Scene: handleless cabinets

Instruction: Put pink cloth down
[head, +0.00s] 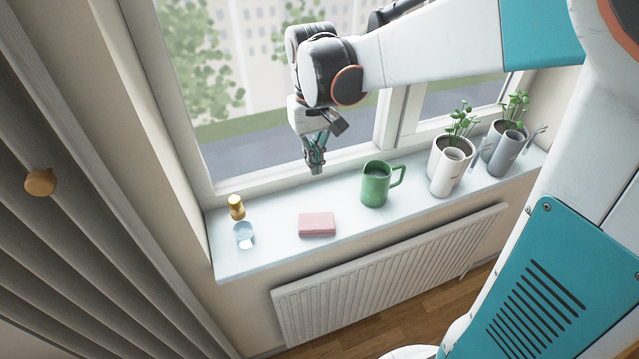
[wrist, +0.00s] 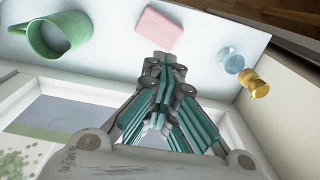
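The pink cloth (head: 317,224) lies folded flat on the white windowsill (head: 270,254), between a green mug and a small glass. It also shows in the wrist view (wrist: 158,28), just beyond my fingertips and apart from them. My gripper (head: 316,168) hangs above the back of the sill, near the window and behind the cloth. In the wrist view its fingers (wrist: 165,62) are close together with nothing visible between them.
The green mug (head: 375,185) stands right of the cloth. A clear glass (head: 244,235) and a gold-coloured object (head: 236,206) stand at the left end. Potted plants (head: 452,152) and a grey watering can (head: 508,153) stand at the right. A radiator (head: 390,270) is below.

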